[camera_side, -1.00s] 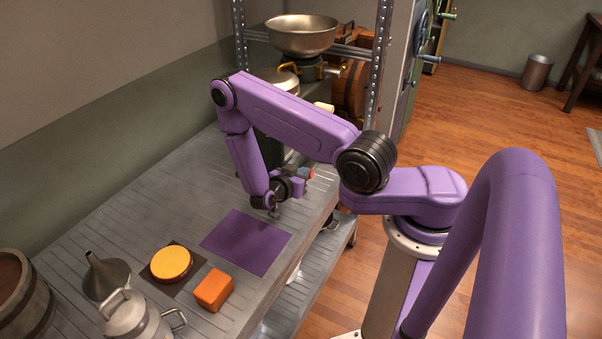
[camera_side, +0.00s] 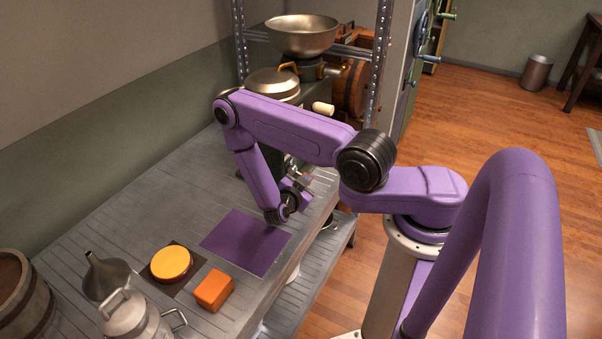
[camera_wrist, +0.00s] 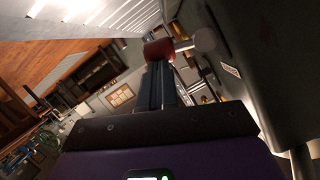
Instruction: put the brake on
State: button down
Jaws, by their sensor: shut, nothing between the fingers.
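My gripper (camera_side: 300,182) is low over the bench, beside the dark machine body that stands behind my arm. In the wrist view my gripper's fingers (camera_wrist: 160,82) are together with nothing between them. A red grip (camera_wrist: 158,50) shows just past the fingertips, with a short grey rod leading right to a round grey knob (camera_wrist: 205,40). I cannot tell whether the fingers touch the red grip, nor whether it is the brake. The grey machine side (camera_wrist: 265,60) with a small label fills the right of the wrist view. My arm hides most of this area in the side view.
A purple mat (camera_side: 245,242), an orange block (camera_side: 214,290), a yellow disc (camera_side: 171,264), a funnel (camera_side: 105,275) and a metal can (camera_side: 135,318) are on the bench. A lidded pot (camera_side: 273,84) and a pale handle (camera_side: 323,109) are behind my arm. The bench's left middle is clear.

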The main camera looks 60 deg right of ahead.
jog(key=shift+f, duration=0.4)
jog(key=shift+r, duration=0.1)
dwell(0.4)
jog(key=s+r+v, duration=0.1)
jog(key=r+v, duration=0.1)
jog(key=v, duration=1)
jog(key=shift+s, duration=0.45)
